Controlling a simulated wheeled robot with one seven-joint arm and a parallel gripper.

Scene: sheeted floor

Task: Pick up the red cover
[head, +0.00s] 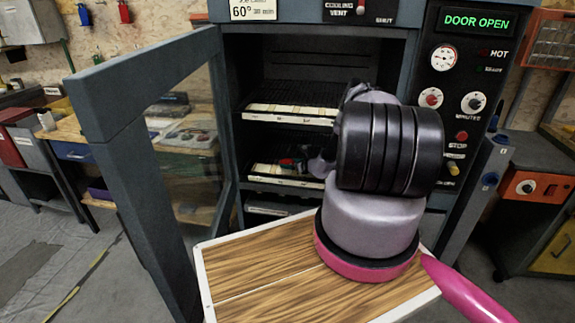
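A small red item (287,162) shows on the lower shelf inside the open oven, left of my arm. It is small and partly covered by dark parts, so I cannot tell for certain that it is the red cover. My arm stands in front of the oven and its far end reaches toward the lower shelf. My gripper (303,160) seems to be the dark shape right beside the red item, mostly hidden by my arm. I cannot see whether its fingers are apart, or whether they touch the item.
The oven's glass door (185,140) stands open at the left. An upper shelf (290,110) lies above the lower shelf (285,180). The control panel (462,90) reads DOOR OPEN. A workbench (65,130) stands at the left and an orange-fronted cabinet (540,187) at the right.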

